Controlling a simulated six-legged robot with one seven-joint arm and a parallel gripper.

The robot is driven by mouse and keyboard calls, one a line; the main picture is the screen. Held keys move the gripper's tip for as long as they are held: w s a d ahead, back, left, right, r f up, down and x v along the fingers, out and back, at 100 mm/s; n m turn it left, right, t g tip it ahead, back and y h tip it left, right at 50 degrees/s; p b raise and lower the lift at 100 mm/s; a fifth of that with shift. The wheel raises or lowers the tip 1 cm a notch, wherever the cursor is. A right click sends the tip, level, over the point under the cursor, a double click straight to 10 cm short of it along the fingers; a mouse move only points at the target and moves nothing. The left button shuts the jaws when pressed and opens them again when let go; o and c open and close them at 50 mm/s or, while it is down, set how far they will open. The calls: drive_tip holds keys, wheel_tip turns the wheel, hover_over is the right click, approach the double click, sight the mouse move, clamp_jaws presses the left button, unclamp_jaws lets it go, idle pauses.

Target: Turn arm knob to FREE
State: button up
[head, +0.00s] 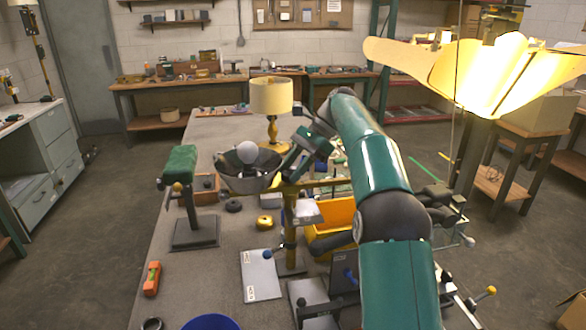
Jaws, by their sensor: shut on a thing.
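A lamp assembly stands on the grey table. It has a brass post (290,218), a brass crossbar (322,184), and a dark metal bowl shade (249,179) with a round white bulb (247,152) at its left. My gripper (290,178) reaches down from the upper right to where the post, crossbar and shade meet. Its jaws are shut on a small part there, apparently the arm knob. The knob is mostly hidden by the gripper, so its setting cannot be read. My green arm covers the right of the assembly.
A green-padded stand (194,235) is to the left. A yellow-shaded lamp (271,98) stands behind. A yellow bin (338,216), labelled pale plates (261,276) and an orange level (152,278) lie nearby. The table's left front is mostly clear.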

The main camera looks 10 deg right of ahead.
idle(0.3)
drive_tip(key=o, duration=1)
drive_tip(key=m+t, duration=0.1)
drive_tip(key=m, duration=0.1)
drive_tip(key=m+t, duration=0.4)
drive_tip(key=shift+s, duration=0.3)
drive_tip(key=m+t+h, duration=0.1)
drive_tip(key=m+t, duration=0.1)
drive_tip(key=m, duration=0.1)
drive_tip(key=m+t, duration=0.1)
drive_tip(key=m, duration=0.1)
drive_tip(key=shift+s+a+m+t+h, duration=0.15)
drive_tip(key=shift+m+t+h, duration=0.25)
drive_tip(key=v, duration=1.4)
drive_tip(key=shift+s+a+f+n+g+h, duration=0.15)
drive_tip(key=shift+s+a+f+n+h, duration=0.9)
drive_tip(key=shift+s+f+n, duration=1.95)
drive_tip(key=shift+s+a+f+n+g+h, duration=0.1)
drive_tip(key=shift+s+a+f+n+h, duration=1)
drive_tip(key=shift+s+n, duration=3.45)
drive_tip(key=shift+s+a+f+n+g+h, duration=0.15)
drive_tip(key=shift+s+a+f+n+h, duration=0.85)
drive_tip(key=shift+s+f+n, duration=2.7)
